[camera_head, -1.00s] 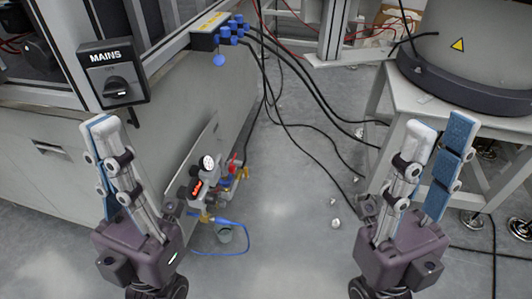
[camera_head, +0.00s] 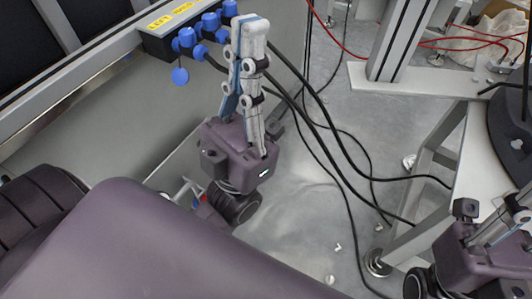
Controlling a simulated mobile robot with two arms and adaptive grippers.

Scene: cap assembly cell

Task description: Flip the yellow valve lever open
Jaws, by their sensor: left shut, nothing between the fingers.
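The yellow valve lever does not show; my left arm covers most of the valve group low on the cabinet wall. Only a small grey and red bit of the valve group (camera_head: 202,197) peeks out beside my arm. My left gripper (camera_head: 249,24) is shut and empty, fingers pointing up, in front of the blue connectors in the picture. My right gripper (camera_head: 515,208) is at the lower right, its fingers cut off by the picture's edge, so its opening cannot be told.
A yellow-labelled block with blue connectors (camera_head: 213,27) sits on the cabinet edge. Black cables (camera_head: 322,128) run from it across the floor.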

